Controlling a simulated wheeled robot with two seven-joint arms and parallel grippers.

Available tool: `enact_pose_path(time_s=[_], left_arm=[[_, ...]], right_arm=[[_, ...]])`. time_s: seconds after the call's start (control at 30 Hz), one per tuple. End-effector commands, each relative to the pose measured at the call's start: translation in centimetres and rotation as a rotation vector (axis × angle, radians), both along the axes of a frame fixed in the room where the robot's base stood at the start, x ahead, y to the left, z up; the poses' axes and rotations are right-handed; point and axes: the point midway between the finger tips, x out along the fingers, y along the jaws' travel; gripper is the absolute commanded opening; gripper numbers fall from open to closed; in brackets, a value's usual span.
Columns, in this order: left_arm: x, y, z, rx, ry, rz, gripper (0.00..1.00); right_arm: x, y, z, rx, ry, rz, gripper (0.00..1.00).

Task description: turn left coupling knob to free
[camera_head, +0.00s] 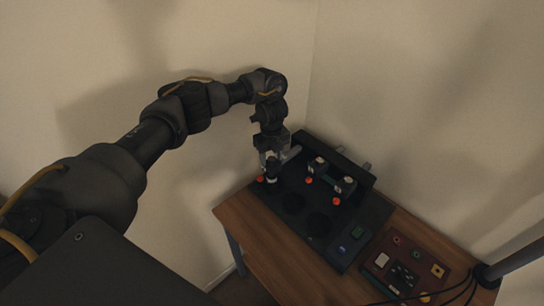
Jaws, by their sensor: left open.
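A dark fixture board (325,228) lies on the wooden table, with round dark recesses in its surface. My left gripper (270,170) points down over the board's back left corner, its jaws open. A small dark round part with a pale rim (272,180) shows just under the fingertips; I cannot tell whether it is the left coupling knob or whether the fingers touch it. An orange-red knob (260,178) sits just left of the fingertips. Other orange-red knobs (309,180) (336,201) stand farther right. No setting mark can be read. My right gripper is not in view.
A dark raised block with pale round tops (333,176) stands at the board's back. A dark red panel (405,267) with small coloured parts lies to the right. Black cables run near the right front. The table's left front strip (250,228) is bare.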

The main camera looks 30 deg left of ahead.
Motion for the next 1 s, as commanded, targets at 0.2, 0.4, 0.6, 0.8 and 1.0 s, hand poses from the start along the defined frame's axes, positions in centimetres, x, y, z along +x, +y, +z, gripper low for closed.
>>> enact_pose_path(time_s=[0.2,0.4,0.6,0.8,1.0], left_arm=[[0.1,0.0,0.9,0.000,-0.004,-0.002,0.49],[0.1,0.0,4.5,0.001,-0.006,-0.005,0.49],[0.1,0.1,8.2,0.002,-0.004,-0.002,0.49],[0.0,0.1,10.3,0.000,-0.001,0.000,0.49],[-0.1,0.1,10.8,0.000,0.000,0.001,0.49]], right_arm=[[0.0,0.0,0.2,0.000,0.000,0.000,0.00],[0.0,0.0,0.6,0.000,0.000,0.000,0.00],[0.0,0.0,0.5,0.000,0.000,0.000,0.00],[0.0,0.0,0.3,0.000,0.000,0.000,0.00],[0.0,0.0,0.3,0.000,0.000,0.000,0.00]])
